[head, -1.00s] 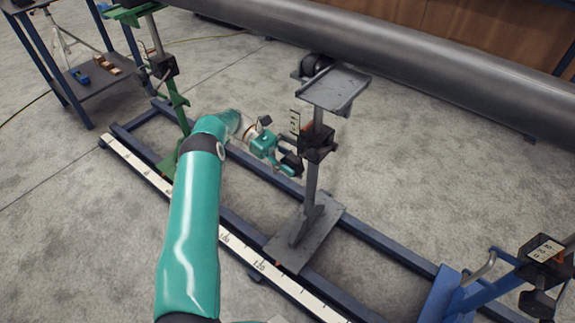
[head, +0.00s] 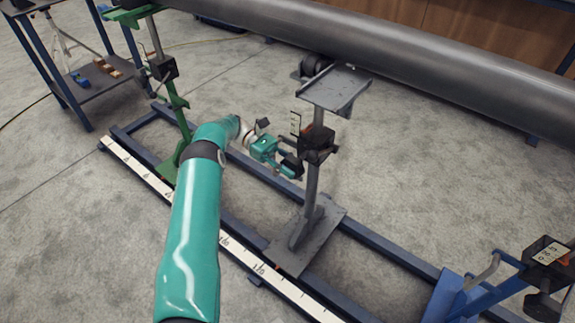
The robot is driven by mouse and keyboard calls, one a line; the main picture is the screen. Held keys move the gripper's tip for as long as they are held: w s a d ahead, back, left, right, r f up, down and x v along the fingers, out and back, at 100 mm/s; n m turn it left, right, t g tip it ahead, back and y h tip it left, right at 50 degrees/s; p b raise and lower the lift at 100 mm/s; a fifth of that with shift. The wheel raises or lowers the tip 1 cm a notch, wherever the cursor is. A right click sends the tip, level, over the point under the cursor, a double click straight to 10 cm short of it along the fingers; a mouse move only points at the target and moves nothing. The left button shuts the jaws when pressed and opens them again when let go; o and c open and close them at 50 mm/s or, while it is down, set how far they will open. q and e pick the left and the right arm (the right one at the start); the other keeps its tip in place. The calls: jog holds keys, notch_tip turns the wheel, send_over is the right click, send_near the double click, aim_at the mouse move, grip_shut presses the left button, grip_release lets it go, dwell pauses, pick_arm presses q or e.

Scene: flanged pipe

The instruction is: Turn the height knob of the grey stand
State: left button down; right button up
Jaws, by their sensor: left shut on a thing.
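The grey stand (head: 311,190) rises from a flat grey base plate (head: 325,232) on the rail frame and has a flat grey head (head: 335,88) on top. A black block (head: 318,141) with a small scale plate sits midway up its post. My left gripper (head: 293,163) is at the left side of this block, shut on the height knob. The knob itself is hidden behind the fingers, so its angle cannot be told. My right gripper is not in view.
A large grey pipe (head: 400,58) runs above and behind the stand. A green stand (head: 176,100) is at the left and a blue stand (head: 475,290) at the lower right. Blue rails (head: 385,255) with a white measuring strip (head: 140,170) run along the floor.

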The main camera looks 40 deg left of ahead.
pick_arm(q)
jog(key=shift+r, duration=0.3)
jog(key=c, duration=1)
grip_release()
jog(key=shift+o, duration=0.6)
jog(key=shift+f, duration=0.1)
notch_tip(320, 180, up, 10)
jog(key=shift+f, duration=0.1)
